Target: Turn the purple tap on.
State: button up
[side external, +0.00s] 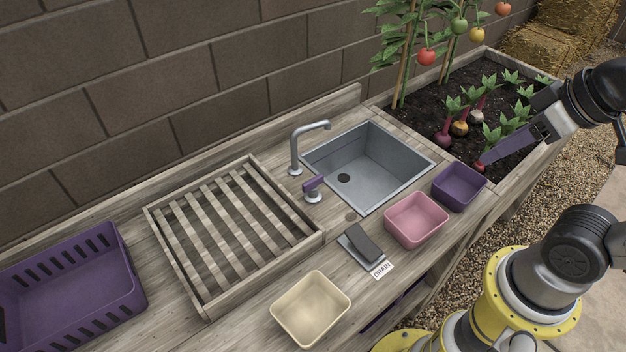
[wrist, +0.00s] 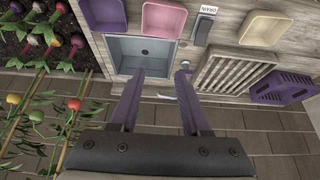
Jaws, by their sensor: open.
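The tap has a grey curved spout (side external: 308,140) and a purple lever handle (side external: 313,184) on a short round base, beside the sink's left edge. The handle points up and toward the spout side. The grey sink (side external: 385,170) has a dark drain hole and looks empty. My gripper (side external: 484,161) is at the right, above the planted bed's near edge, well away from the tap. In the wrist view my gripper (wrist: 161,75) is open with nothing between its purple fingers.
A purple tub (side external: 459,188), a pink tub (side external: 416,222) and a cream tub (side external: 311,310) stand along the counter's front. A grey lever (side external: 362,244) sits by a DRAIN label (side external: 382,269). A slatted rack (side external: 232,226) and purple crate (side external: 72,290) lie left. Plants fill the bed.

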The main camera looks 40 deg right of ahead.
notch_tip(320, 180, up, 4)
jog(key=w+m, duration=0.3)
jog(key=m, duration=0.4)
jog(key=m+g, duration=0.6)
jog(key=m, duration=0.5)
send_over(313, 179)
notch_tip(313, 179, down, 14)
jog(key=f, duration=0.1)
notch_tip(313, 179, down, 13)
jog(key=shift+r, duration=0.15)
